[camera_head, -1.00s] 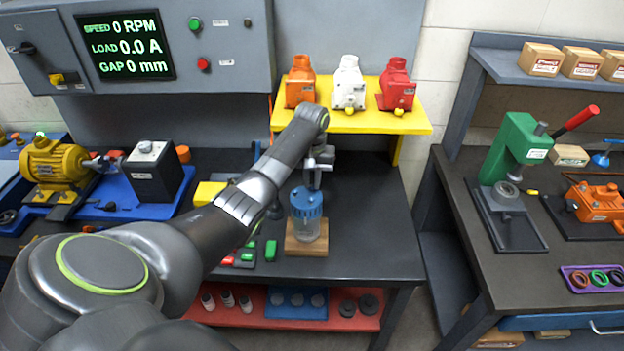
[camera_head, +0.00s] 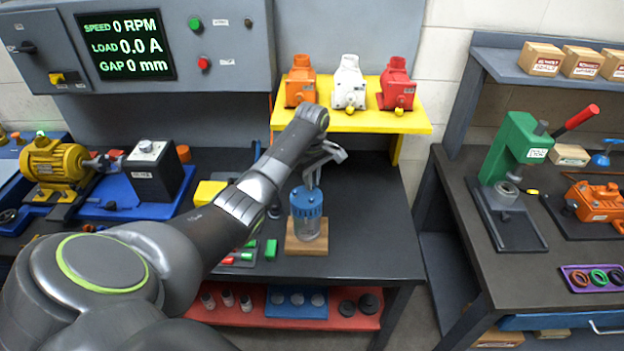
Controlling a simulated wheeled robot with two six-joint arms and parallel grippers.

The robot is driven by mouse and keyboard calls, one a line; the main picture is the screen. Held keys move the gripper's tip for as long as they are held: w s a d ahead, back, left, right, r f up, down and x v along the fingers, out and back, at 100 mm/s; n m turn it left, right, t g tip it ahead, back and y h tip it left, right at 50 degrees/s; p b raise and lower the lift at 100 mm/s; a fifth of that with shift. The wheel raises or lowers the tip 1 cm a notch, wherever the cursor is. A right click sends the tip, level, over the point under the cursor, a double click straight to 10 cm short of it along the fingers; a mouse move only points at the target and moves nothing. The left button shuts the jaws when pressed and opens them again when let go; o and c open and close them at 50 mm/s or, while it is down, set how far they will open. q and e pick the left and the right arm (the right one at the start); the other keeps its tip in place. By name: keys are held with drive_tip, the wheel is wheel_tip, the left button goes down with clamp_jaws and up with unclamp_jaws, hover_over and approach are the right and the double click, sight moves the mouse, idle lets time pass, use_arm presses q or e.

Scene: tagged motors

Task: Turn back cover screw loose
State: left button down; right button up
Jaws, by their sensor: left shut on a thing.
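A blue cover (camera_head: 306,203) with small screws around its rim sits on a clear cylindrical body (camera_head: 308,231), which stands upright on a wooden block on the dark bench. My left gripper (camera_head: 313,184) reaches in from the left, points down and is shut at the top of the blue cover. What lies between its fingertips is too small to make out, and the screw there is hidden. My right gripper is not in view.
Orange, white (camera_head: 348,84) and red housings stand on a yellow shelf (camera_head: 352,122) behind. The bench is clear to the right. A green press (camera_head: 516,148) stands on the right bench.

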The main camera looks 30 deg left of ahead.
use_arm(q)
drive_tip(key=shift+s+f+n, duration=0.15)
drive_tip(key=shift+f+n, duration=0.15)
drive_tip(key=shift+n, duration=0.8)
drive_tip(key=c, duration=1.8)
unclamp_jaws()
drive_tip(key=o, duration=0.4)
drive_tip(key=shift+w, duration=0.2)
drive_tip(key=shift+r, duration=0.1)
